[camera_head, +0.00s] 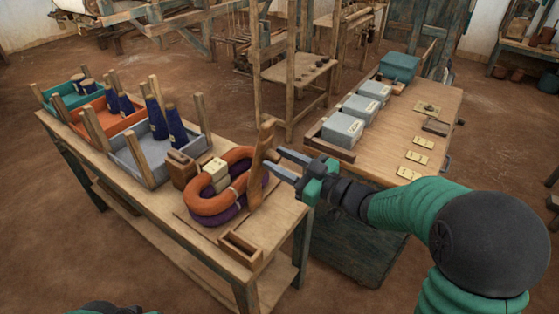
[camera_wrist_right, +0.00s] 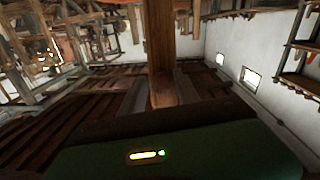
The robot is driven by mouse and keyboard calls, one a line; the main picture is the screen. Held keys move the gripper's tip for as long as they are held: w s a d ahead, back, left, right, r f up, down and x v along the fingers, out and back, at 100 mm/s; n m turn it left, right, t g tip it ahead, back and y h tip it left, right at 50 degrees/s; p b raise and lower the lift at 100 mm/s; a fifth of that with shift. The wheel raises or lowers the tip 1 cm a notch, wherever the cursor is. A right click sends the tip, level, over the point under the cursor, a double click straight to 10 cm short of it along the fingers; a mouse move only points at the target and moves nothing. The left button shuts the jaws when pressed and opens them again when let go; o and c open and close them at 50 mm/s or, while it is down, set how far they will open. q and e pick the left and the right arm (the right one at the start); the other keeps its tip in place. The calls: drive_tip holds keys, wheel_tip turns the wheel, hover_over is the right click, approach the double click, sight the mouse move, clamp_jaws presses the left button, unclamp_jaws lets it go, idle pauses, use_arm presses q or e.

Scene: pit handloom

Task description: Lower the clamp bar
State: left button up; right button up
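The clamp bar (camera_head: 262,155) is a brown wooden lever standing nearly upright at the near end of the left table, beside coiled hanks of orange (camera_head: 215,193) and purple yarn. My right gripper (camera_head: 271,157) reaches in from the right with its two grey fingers apart at the bar's upper part. I cannot tell whether the fingers touch it. In the right wrist view the wooden bar (camera_wrist_right: 161,60) stands upright in the middle, close ahead.
The left table (camera_head: 180,225) also carries a small open wooden box (camera_head: 241,249), a pale block (camera_head: 215,168) and trays with blue cones (camera_head: 176,127). The right table (camera_head: 385,160) holds grey boxes (camera_head: 342,129) and yellow cards (camera_head: 418,157). Wooden loom posts (camera_head: 291,70) stand behind.

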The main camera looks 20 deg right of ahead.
drive_tip(key=shift+d, duration=0.15)
drive_tip(key=c, duration=0.5)
drive_tip(key=shift+c, duration=1.1)
drive_tip(key=shift+a, duration=0.4)
clamp_jaws()
drive_tip(key=shift+d, duration=0.15)
